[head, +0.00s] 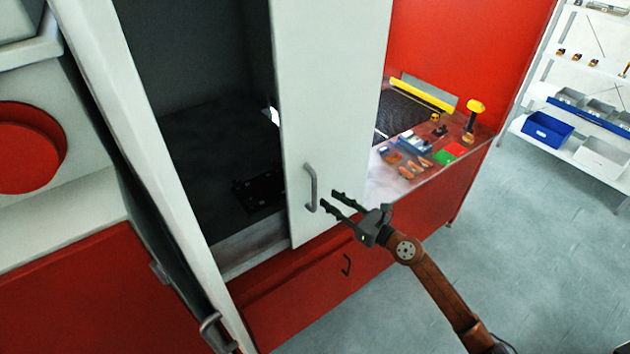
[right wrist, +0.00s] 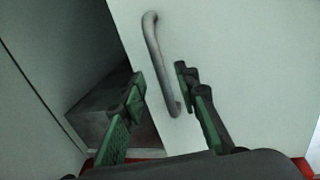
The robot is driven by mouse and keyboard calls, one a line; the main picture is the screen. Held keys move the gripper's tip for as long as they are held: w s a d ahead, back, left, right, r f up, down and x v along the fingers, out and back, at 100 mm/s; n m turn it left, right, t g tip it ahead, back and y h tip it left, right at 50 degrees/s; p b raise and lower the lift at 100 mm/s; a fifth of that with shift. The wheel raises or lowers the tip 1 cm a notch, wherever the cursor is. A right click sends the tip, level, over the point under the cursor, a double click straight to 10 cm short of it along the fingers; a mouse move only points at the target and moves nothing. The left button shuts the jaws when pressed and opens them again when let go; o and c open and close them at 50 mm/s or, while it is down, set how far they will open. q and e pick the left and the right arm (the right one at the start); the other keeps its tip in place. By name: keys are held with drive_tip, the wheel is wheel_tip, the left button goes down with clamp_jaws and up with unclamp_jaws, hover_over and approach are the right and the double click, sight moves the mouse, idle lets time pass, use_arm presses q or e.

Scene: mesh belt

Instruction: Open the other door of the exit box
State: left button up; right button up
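The exit box is a white cabinet with a dark interior (head: 205,140). One door (head: 165,180), at the left, stands open, with a grey handle (head: 210,321) near its lower end. The other door (head: 330,90) is a white panel covering the right part of the opening and looks shut or nearly so. Its grey bar handle (head: 311,188) also shows in the right wrist view (right wrist: 160,65). My right gripper (head: 329,199) is open and empty, its fingers just in front of this handle. In the right wrist view (right wrist: 160,85) the handle's lower part appears between the fingertips; contact is not visible. My left gripper is not visible.
A red bench (head: 420,210) right of the door bears a mesh belt (head: 400,115) and several small coloured parts. A red drawer front with a dark handle (head: 347,265) lies below the box. Shelves with bins (head: 547,131) stand far right. Open floor (head: 540,250) lies at right.

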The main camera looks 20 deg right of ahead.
sight(316, 190)
drive_tip(key=p+x, duration=0.1)
drive_tip(key=x, duration=0.6)
drive_tip(key=shift+w+a+r+p, duration=0.15)
drive_tip(key=shift+w+a+p, duration=0.15)
drive_tip(key=shift+p, duration=0.05)
clamp_jaws()
idle(0.4)
